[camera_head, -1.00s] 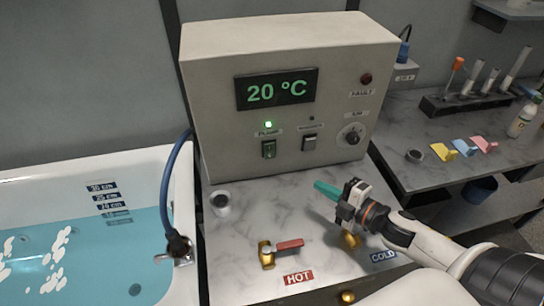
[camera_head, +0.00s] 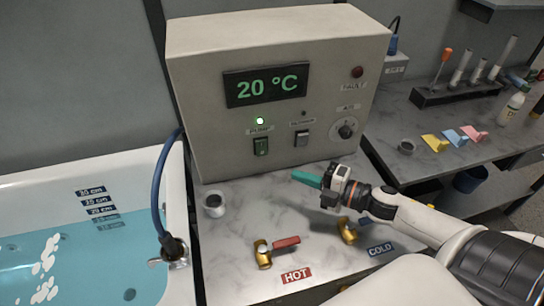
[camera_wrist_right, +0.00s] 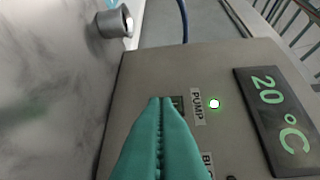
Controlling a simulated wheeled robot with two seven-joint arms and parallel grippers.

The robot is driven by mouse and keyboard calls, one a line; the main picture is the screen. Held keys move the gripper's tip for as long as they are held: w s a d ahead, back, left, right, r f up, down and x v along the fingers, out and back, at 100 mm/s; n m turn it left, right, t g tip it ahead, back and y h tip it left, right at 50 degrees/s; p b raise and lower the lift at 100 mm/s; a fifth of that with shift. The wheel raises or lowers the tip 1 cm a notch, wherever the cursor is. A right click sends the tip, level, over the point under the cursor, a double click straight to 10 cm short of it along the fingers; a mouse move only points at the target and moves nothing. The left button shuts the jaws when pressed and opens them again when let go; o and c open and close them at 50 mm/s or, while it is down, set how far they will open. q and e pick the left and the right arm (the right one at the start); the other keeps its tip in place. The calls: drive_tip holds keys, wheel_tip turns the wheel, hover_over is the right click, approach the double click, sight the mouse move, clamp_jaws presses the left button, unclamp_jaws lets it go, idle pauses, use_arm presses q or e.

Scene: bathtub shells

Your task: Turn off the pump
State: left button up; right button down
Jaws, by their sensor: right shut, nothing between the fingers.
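My right gripper (camera_head: 296,175) has teal fingers, shut and empty, below and to the right of the switch. In the right wrist view the shut fingers (camera_wrist_right: 160,110) point at the panel and partly cover the switch (camera_wrist_right: 177,103), beside the PUMP label. Contact cannot be seen, and the head view shows a gap. My left gripper is not in view.
The beige box (camera_head: 215,100) has a 20 °C display (camera_head: 265,86), a second switch (camera_head: 301,139) and a knob (camera_head: 345,128). Hot (camera_head: 265,252) and cold (camera_head: 348,231) taps stand on the counter. The bathtub (camera_head: 60,185) holds water.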

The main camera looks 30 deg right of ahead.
sight(260, 153)
drive_tip(key=w+a+p, duration=0.1)
drive_tip(key=w, duration=0.2)
drive_tip(key=w+a+p, duration=0.1)
drive_tip(key=w, duration=0.2)
drive_tip(key=w+a+f+p, duration=0.1)
drive_tip(key=w, duration=0.3)
drive_tip(key=shift+f, duration=0.1)
drive_tip(key=shift+w+d, duration=0.1)
drive_tip(key=shift+w, duration=0.05)
drive_tip(key=shift+f, duration=0.1)
drive_tip(key=shift+w+f+b, duration=0.15)
drive_tip(key=shift+f+b, duration=0.25)
drive_tip(key=shift+b, duration=0.65)
drive_tip(key=shift+r+t, duration=0.3)
drive_tip(key=shift+r, duration=0.1)
drive_tip(key=shift+f, duration=0.1)
